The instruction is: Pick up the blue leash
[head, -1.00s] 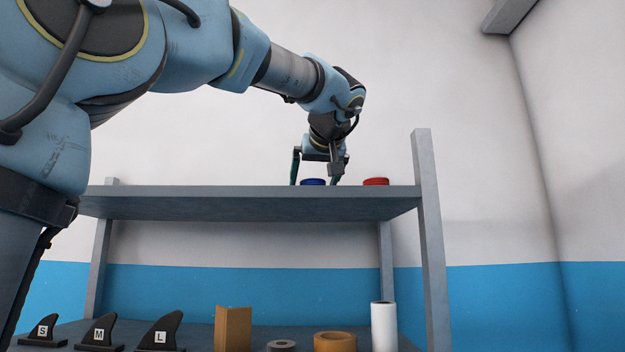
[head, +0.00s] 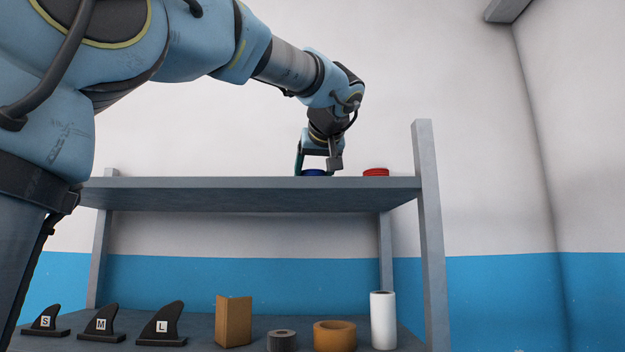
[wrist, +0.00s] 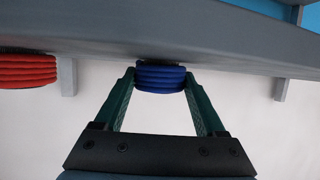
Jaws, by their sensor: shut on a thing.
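The blue leash (head: 314,172) is a small coiled roll on the top shelf, partly hidden behind my gripper in the head view. In the wrist view the blue leash (wrist: 161,78) sits between the two green fingers, which touch its sides. My gripper (wrist: 160,92) is shut on it; it also shows in the head view (head: 316,171), pointing down at the shelf top. The leash is at shelf level, and I cannot tell if it is lifted.
A red coil (head: 376,172) lies on the top shelf (head: 250,190), right of the blue one in the head view. A grey upright post (head: 430,220) rises at the right. Below are black fins (head: 163,325), a cardboard box (head: 233,321), tape rolls (head: 334,336) and a white roll (head: 383,320).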

